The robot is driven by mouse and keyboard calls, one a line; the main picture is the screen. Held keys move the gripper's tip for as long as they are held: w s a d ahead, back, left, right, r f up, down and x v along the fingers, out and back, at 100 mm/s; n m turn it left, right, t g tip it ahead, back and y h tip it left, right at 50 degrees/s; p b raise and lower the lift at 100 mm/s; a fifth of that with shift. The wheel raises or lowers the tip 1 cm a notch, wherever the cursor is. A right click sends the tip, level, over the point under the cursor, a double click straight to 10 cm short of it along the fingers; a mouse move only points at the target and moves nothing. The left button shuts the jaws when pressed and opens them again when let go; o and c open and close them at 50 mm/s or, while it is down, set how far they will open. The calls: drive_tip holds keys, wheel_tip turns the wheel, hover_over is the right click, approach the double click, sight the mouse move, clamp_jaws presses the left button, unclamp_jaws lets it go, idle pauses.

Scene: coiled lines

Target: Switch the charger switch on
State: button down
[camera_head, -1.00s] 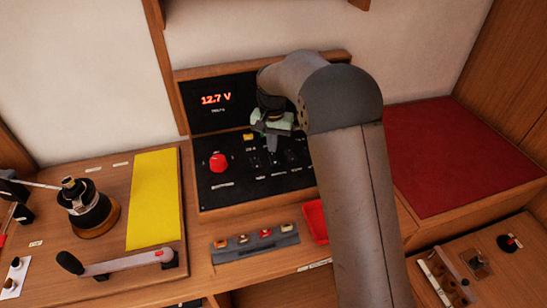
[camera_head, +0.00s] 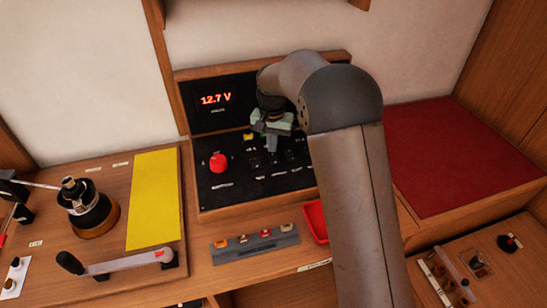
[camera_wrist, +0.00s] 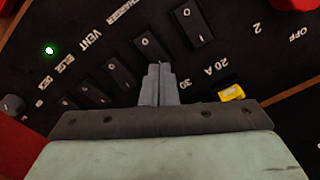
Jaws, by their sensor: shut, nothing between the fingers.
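The black switch panel (camera_head: 215,195) stands in a wooden frame at the back middle. In the wrist view a row of black rocker switches crosses it. The rocker in line with the "CHARGER" lettering (camera_wrist: 128,12) appears to be the charger switch (camera_wrist: 148,46); I cannot tell its position surely. My gripper (camera_head: 270,147) is over the panel, fingers shut and empty. In the wrist view its fingertips (camera_wrist: 159,68) overlap the lower end of that rocker; I cannot tell whether they touch. In the head view my gripper and arm hide part of the switches.
A red knob (camera_head: 219,162) stands left of the switches, a yellow piece (camera_wrist: 232,93) beside them. A green light (camera_wrist: 49,50) glows on the panel. The display (camera_head: 216,99) reads 12.7 V. A red tray (camera_head: 314,222) and grey fuse strip (camera_head: 255,245) lie in front.

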sight(272, 154)
drive_tip(key=shift+f+b, duration=0.55)
drive_tip(key=shift+f, duration=0.45)
idle(0.7)
drive_tip(key=shift+r, duration=0.1)
drive_tip(key=shift+r+p, duration=2.45)
drive_tip(key=shift+r, duration=1.1)
drive_tip(key=shift+f, duration=0.1)
drive_tip(key=s+d+r, duration=0.7)
drive_tip(key=s+d, duration=0.3)
drive_tip(key=s, duration=0.3)
drive_tip(key=s+d+f+n, duration=0.1)
drive_tip(key=s+d, duration=0.2)
drive_tip(key=s, duration=0.7)
drive_tip(key=s+d+f+n+t, duration=0.1)
drive_tip(key=s+d, duration=0.3)
drive_tip(key=s, duration=0.7)
drive_tip(key=shift+d, duration=0.15)
